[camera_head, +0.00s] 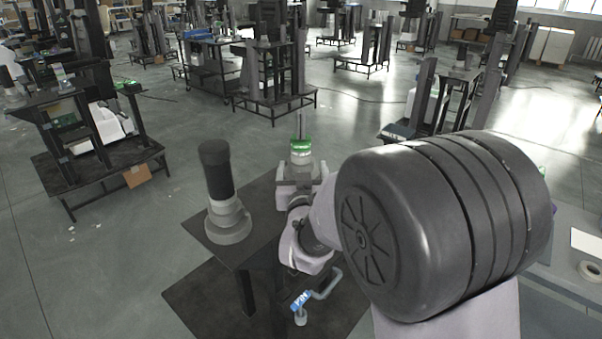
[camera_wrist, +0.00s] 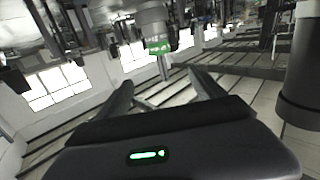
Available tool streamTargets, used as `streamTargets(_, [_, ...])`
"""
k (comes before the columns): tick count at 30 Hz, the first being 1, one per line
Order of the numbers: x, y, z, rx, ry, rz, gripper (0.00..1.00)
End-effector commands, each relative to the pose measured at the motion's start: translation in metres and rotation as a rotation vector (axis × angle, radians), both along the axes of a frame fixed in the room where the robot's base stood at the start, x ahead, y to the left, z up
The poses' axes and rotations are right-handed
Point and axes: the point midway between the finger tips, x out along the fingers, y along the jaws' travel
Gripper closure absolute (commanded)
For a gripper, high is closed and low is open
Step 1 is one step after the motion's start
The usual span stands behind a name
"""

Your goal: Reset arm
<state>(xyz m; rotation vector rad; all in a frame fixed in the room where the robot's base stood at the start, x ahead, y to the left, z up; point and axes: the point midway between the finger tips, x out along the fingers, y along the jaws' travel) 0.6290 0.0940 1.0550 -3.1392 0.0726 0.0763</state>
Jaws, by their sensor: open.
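My gripper (camera_wrist: 161,82) shows in the wrist view with its two dark fingers spread apart and nothing between them. A green light glows on its dark body. In the head view my arm reaches in from the lower right, with a large dark round joint in front. I cannot make out the fingers there. Beyond the arm stands a pale device with a green band (camera_head: 301,147); it also shows inverted in the wrist view (camera_wrist: 158,45), past the fingers and apart from them.
A column with a black top (camera_head: 217,172) stands on a dark table (camera_head: 235,252) left of my arm; its dark cylinder shows at the wrist view's right edge (camera_wrist: 302,70). A grey bench with a tape roll (camera_head: 589,271) is at the right. Open floor (camera_head: 180,95) lies left, among several workstations.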

Motion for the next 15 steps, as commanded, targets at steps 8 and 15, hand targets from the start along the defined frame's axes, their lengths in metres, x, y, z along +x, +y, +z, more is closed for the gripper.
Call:
streamTargets(8, [0.000, 0.000, 0.000, 0.000, 0.000, 0.000, 0.22])
streamTargets(15, [-0.015, -0.010, 0.014, 0.071, 0.072, 0.010, 0.22])
